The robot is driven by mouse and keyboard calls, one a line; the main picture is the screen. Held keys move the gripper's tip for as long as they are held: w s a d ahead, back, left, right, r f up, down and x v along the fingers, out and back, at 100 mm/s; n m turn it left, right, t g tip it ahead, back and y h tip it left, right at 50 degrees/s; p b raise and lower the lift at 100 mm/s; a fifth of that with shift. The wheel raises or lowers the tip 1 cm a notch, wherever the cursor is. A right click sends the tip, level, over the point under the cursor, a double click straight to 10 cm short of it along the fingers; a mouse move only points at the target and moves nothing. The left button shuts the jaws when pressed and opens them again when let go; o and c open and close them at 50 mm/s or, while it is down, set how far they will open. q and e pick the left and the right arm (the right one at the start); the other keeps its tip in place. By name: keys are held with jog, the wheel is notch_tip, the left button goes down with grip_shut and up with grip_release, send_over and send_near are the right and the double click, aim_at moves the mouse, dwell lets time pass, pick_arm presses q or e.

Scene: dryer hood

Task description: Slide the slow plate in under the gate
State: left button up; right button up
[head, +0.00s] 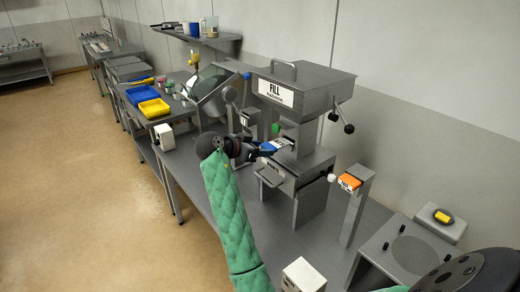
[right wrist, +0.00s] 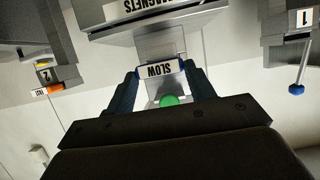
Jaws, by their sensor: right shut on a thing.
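My right gripper (head: 264,150) is shut on the slow plate (head: 284,143), a small white plate at the middle of the grey machine. In the right wrist view the slow plate (right wrist: 160,69) has blue edges and an upside-down SLOW label, with one finger on each side. The plate is at the front of the machine, below the FILL hood (head: 310,84). A green knob (right wrist: 169,100) shows close to the plate; it also shows in the head view (head: 276,129). I cannot make out the gate clearly, nor whether the plate touches it.
Below the plate is a grey box front with a handle (head: 271,178). Blue (head: 139,94) and yellow (head: 154,108) trays lie on the left bench. A MAGNETS-labelled block (right wrist: 150,12) is close in the wrist view.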

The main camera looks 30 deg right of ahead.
aim_at(282, 142)
pick_arm(q)
jog(key=shift+d+f+b, duration=0.2)
jog(key=shift+f+b, duration=0.05)
jog(key=shift+b, duration=0.05)
dwell(0.9)
jog(key=shift+f+b, duration=0.5)
pick_arm(e)
jog(key=shift+w+d, duration=0.15)
jog(key=shift+d, duration=1.65)
jog(key=shift+w+d, duration=0.15)
jog(key=shift+d, duration=1.6)
jog(key=o, duration=1.3)
jog(key=shift+o, duration=0.2)
pick_arm(q)
jog(key=shift+r, duration=0.1)
